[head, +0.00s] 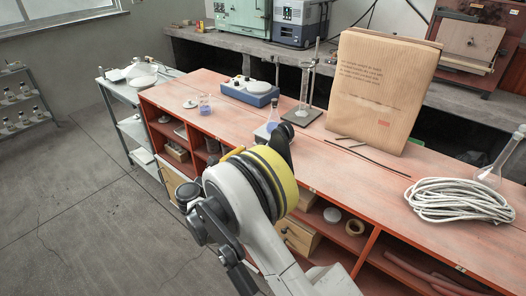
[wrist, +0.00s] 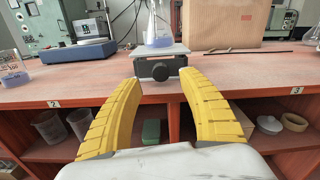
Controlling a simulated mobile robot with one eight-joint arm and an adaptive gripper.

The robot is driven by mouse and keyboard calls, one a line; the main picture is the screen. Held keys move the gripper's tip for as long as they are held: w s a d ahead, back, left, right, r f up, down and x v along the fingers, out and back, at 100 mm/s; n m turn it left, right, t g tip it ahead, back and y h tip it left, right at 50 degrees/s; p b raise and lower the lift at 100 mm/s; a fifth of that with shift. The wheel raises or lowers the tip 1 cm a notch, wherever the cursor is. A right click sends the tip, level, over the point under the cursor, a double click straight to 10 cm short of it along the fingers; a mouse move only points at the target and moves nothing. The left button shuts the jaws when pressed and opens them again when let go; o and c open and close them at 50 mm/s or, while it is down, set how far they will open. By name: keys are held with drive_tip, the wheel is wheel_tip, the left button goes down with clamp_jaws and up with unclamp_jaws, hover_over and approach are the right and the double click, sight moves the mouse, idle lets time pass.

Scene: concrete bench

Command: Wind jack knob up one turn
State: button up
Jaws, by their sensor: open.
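The lab jack (wrist: 181,50) stands at the front edge of the red bench, with its dark round knob (wrist: 160,73) facing me in the wrist view. A conical flask (wrist: 158,38) with blue liquid stands on the jack's top plate. My gripper (wrist: 158,80) is open, its two yellow fingers spread on either side of the knob in the picture; I see no contact.
A glass beaker (head: 205,104), a blue-based device (head: 250,93), a stand with a cylinder (head: 303,112), a large brown paper package (head: 378,88) and a coiled white rope (head: 457,200) are on the bench. Open shelves lie under the bench's front edge.

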drive_tip(key=b+x, duration=0.1)
drive_tip(key=x, duration=0.4)
drive_tip(key=shift+w+d, duration=0.1)
clamp_jaws()
drive_tip(key=shift+m, duration=1.6)
unclamp_jaws()
